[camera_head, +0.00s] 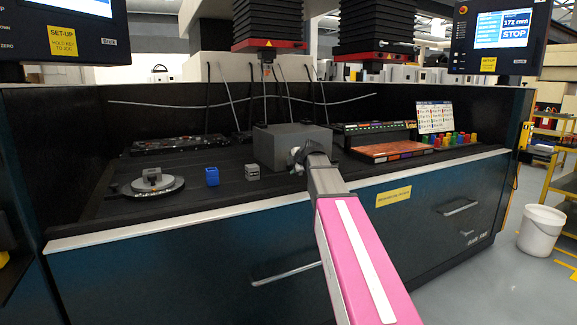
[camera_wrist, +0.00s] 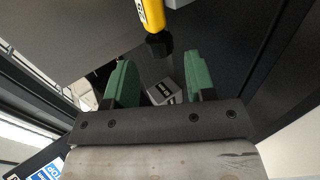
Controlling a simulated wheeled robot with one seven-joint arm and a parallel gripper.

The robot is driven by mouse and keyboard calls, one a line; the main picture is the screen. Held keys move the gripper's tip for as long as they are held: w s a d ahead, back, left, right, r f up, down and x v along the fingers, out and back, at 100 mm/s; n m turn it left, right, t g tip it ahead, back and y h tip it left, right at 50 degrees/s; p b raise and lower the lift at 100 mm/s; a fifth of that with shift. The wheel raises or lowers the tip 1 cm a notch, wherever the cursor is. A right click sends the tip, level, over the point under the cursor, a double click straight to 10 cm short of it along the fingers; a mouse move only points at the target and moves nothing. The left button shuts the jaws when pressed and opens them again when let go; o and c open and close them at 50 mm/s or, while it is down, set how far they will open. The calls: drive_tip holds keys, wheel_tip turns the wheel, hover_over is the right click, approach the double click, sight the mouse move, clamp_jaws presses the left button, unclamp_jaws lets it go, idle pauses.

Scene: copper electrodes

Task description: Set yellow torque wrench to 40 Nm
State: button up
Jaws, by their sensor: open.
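In the wrist view, a yellow torque wrench (camera_wrist: 152,14) comes in from the top edge. It has a black end that lies just beyond the gap between my fingertips. My gripper (camera_wrist: 158,62) has two green fingers spread apart, with nothing seen clamped between them. Most of the wrench is out of the frame, and its scale cannot be read. In the head view, my pink arm reaches toward the dark grey box on the bench and my fingers cannot be made out. I cannot pick out the wrench for sure there.
A small grey block (camera_wrist: 164,91) shows between my fingers in the wrist view. On the bench are a dark grey box (camera_head: 277,150), a blue block (camera_head: 212,176), a small grey block (camera_head: 252,172) and a round plate (camera_head: 172,187). A white bucket (camera_head: 541,230) stands at right.

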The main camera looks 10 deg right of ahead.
drive_tip(key=shift+x, duration=1.1)
drive_tip(key=shift+w+a+f, duration=0.1)
drive_tip(key=shift+w+f, duration=0.15)
drive_tip(key=shift+w, duration=0.15)
drive_tip(key=c, duration=0.8)
